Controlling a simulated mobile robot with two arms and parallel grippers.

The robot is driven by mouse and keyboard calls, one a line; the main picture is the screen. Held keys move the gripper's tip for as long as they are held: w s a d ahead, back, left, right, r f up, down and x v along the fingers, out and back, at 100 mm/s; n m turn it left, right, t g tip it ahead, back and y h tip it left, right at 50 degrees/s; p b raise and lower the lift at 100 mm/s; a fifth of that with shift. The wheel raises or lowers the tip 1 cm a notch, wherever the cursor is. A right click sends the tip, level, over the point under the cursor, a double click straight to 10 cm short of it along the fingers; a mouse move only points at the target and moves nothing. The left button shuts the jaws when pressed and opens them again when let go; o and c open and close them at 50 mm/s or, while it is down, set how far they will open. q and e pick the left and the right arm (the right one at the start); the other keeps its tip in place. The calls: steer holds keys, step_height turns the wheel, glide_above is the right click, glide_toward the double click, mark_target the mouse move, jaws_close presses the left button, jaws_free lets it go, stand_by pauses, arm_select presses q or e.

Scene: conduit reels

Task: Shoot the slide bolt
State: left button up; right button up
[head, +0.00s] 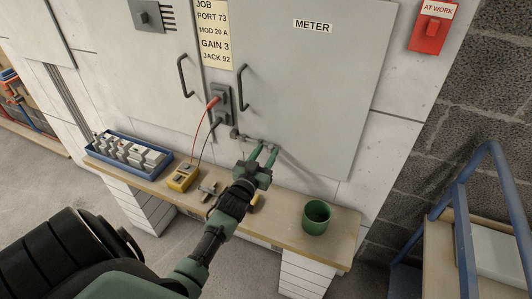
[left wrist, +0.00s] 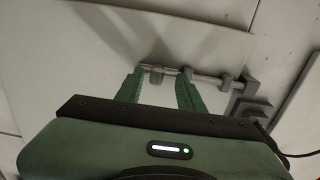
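The grey slide bolt (head: 240,136) is at the lower left of the door marked METER (head: 312,80). In the left wrist view the bolt's rod (left wrist: 208,77) runs sideways through small mounts toward a dark grey bracket (left wrist: 249,98) on the right. Whether the rod enters that bracket I cannot tell. My left gripper (head: 264,149) is at the bolt, with its two green fingers apart. In the left wrist view, the bolt's small knob (left wrist: 157,75) shows between the fingertips, with gaps at both sides. My right gripper is not in view.
A wooden shelf (head: 282,225) below holds a blue tray (head: 113,157), a yellow multimeter (head: 184,177) and a green cup (head: 316,217). The multimeter's leads rise to a dark socket (head: 222,98) left of the bolt. Blue railing (head: 462,235) stands at the right.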

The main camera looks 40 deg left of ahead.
arm_select(q)
steer(key=v, duration=0.7)
steer(key=shift+s, duration=0.3)
steer(key=shift+f, duration=0.1)
